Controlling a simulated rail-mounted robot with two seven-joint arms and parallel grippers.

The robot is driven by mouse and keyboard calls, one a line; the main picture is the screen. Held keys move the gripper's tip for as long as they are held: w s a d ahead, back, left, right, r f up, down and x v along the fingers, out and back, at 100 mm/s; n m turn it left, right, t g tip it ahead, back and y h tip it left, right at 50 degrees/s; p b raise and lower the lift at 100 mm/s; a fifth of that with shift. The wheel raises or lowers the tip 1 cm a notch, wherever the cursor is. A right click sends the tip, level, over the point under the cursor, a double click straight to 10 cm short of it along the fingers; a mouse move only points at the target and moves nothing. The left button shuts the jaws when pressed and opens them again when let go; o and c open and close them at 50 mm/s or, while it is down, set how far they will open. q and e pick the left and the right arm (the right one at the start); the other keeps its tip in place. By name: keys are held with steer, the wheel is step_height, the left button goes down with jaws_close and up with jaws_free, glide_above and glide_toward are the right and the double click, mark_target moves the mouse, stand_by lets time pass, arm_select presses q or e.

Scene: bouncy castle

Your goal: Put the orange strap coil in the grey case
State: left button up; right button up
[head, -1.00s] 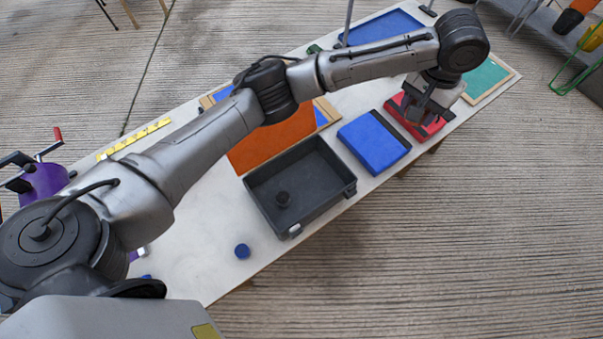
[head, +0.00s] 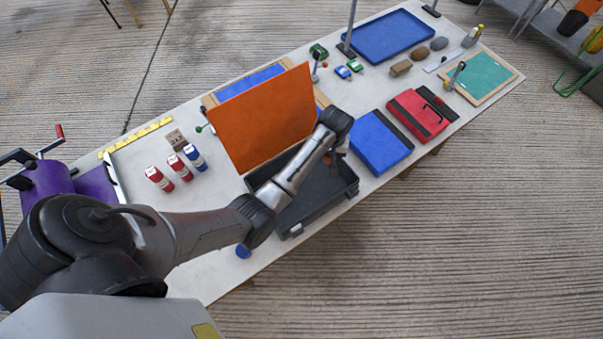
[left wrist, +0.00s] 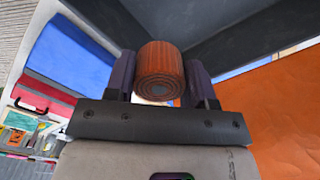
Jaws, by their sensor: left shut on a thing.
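The orange strap coil (left wrist: 160,70) is held between the two fingers of my left gripper (left wrist: 161,82) in the left wrist view, its spiral end facing the camera. In the head view my left gripper (head: 331,158) points down over the far right part of the open dark grey case (head: 345,192); the coil is not clear there. The case's dark walls also show beyond the coil in the left wrist view (left wrist: 240,40). My forearm hides much of the case's inside. My right gripper is not in view.
A large orange panel (head: 262,118) stands at the case's back edge. A blue case (head: 374,142) and a red case (head: 418,114) lie to its right. Red and blue cans (head: 177,167) stand left. A blue round item (head: 243,251) is near the front edge.

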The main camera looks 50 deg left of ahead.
arm_select(q)
steer(key=s+f, duration=0.3)
steer(key=f, duration=0.1)
steer(key=b, duration=0.1)
glide_above(317, 181)
step_height(317, 181, down, 5)
steer(key=shift+w+f, duration=0.1)
steer(key=shift+f+b, duration=0.55)
steer(key=shift+f, duration=1.6)
steer(key=shift+f, duration=0.2)
steer(key=shift+f, duration=0.1)
steer(key=o, duration=0.9)
